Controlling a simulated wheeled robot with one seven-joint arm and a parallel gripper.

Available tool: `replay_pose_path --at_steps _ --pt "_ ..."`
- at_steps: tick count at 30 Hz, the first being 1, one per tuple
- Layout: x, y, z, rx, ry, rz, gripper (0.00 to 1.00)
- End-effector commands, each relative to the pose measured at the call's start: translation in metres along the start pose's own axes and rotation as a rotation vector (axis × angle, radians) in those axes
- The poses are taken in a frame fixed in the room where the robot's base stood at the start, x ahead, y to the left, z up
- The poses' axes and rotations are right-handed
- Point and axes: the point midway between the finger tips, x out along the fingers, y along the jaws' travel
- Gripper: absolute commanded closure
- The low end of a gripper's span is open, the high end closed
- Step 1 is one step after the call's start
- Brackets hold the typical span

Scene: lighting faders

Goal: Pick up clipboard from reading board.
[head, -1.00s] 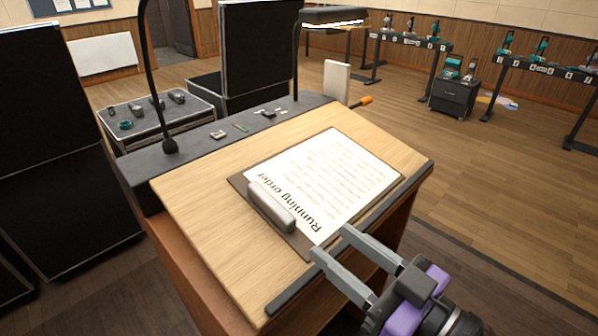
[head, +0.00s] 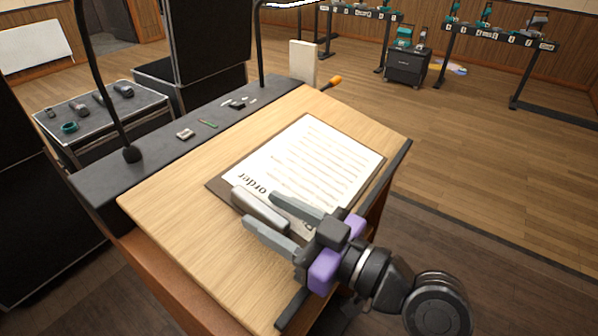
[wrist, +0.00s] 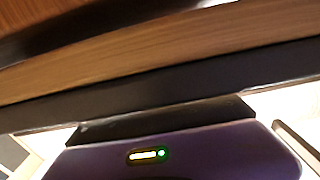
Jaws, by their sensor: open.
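The clipboard (head: 312,160) lies on the sloping wooden reading board (head: 180,200) in the head view. It is a dark board with a white printed sheet and a thick grey clip (head: 252,205) at its near-left edge. My gripper (head: 259,208) is open, with its two grey fingers reaching in from the lower right around the clip's near part. One finger appears on each side of the clip. I cannot tell whether they touch it. The fingers cover part of the sheet. The wrist view shows my purple gripper body, but not the clipboard clearly.
A dark ledge (head: 398,165) runs along the board's lower edge. An orange-handled tool (head: 334,81) sticks out at the far corner. Open floor lies to the right.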

Motion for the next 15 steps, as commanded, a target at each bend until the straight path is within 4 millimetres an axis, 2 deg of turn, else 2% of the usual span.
replay_pose_path --at_steps 3,6,15 --pt "0.018 0.001 -0.002 0.0 0.001 -0.003 0.55" --pt "0.028 0.001 -0.001 0.0 0.0 -0.001 0.55" --pt "0.032 0.002 0.001 -0.001 0.0 0.002 0.55"
